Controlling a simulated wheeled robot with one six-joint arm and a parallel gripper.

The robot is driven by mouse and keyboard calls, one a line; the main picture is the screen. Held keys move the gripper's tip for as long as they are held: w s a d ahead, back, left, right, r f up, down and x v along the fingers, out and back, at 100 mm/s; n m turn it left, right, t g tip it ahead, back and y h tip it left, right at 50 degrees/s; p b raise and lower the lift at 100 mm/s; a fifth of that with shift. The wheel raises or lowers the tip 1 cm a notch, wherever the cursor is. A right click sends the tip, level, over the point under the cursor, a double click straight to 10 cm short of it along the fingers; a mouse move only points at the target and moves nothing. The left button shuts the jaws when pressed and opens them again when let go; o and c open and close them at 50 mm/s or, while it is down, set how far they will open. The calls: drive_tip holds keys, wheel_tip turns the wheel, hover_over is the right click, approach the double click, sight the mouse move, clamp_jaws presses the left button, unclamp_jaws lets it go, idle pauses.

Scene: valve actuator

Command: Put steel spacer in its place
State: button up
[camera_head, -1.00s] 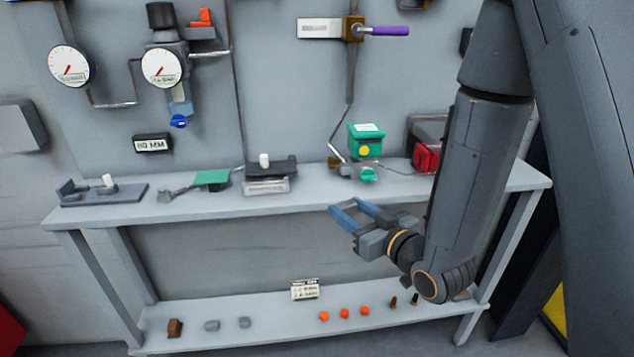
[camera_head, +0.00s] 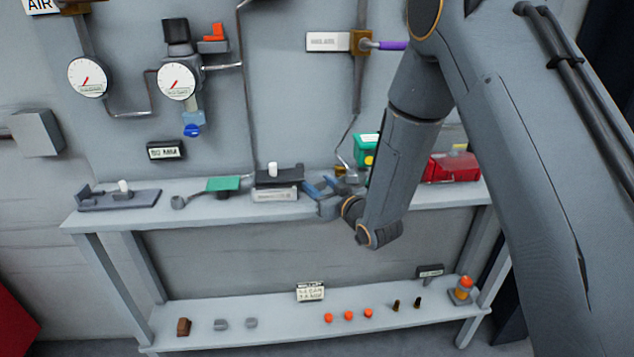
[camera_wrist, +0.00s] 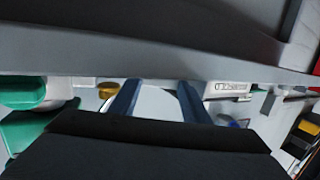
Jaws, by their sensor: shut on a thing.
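My gripper (camera_head: 322,187) has blue fingers and is at the bench top, just right of the dark-topped device with a white knob (camera_head: 277,176). In the wrist view the two fingers (camera_wrist: 157,100) show apart, reaching toward a long grey band across the picture. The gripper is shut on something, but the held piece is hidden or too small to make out. I cannot single out the steel spacer for sure. Two small grey blocks, one at left (camera_head: 221,324) and one at right (camera_head: 251,322), lie on the lower shelf.
A green box (camera_head: 367,146) stands right of my gripper, partly behind my arm. A red box (camera_head: 453,167) is farther right. A green-topped piece (camera_head: 223,184) and a grey fixture (camera_head: 118,198) are to the left. The lower shelf (camera_head: 200,341) holds orange pieces and a brown block (camera_head: 184,327).

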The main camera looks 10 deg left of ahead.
drive_tip(key=shift+w+a+r, duration=0.1)
drive_tip(key=shift+w+a, duration=0.45)
drive_tip(key=shift+w, duration=0.1)
drive_tip(key=shift+s+d+p, duration=0.15)
drive_tip(key=shift+p, duration=0.35)
drive_tip(key=shift+f, duration=0.25)
drive_tip(key=o, duration=1.1)
drive_tip(key=shift+f, duration=0.1)
